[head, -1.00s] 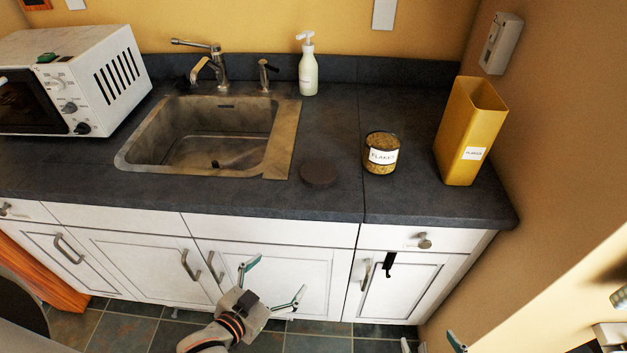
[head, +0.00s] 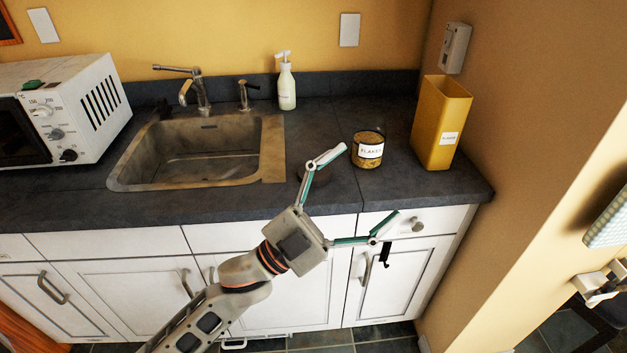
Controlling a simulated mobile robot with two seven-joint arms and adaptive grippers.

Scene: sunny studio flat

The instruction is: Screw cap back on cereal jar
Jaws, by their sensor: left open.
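The cereal jar (head: 368,150), a short clear jar with a white "FLAKES" label, stands upright on the dark counter right of the sink. Its top looks open, with no cap on it. A dark round cap (head: 324,175) lies flat on the counter left of the jar, partly hidden behind a finger of my left gripper. My left gripper (head: 367,184) is open and empty, its fingers spread wide. In the picture it overlaps the counter's front edge, below and left of the jar. I cannot tell its exact height. My right gripper is out of view.
A tall yellow container (head: 438,128) stands right of the jar near the wall. A sink (head: 270,150) with a tap (head: 203,92), a soap bottle (head: 287,84) and a white microwave (head: 95,105) are to the left. Counter behind the jar is clear.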

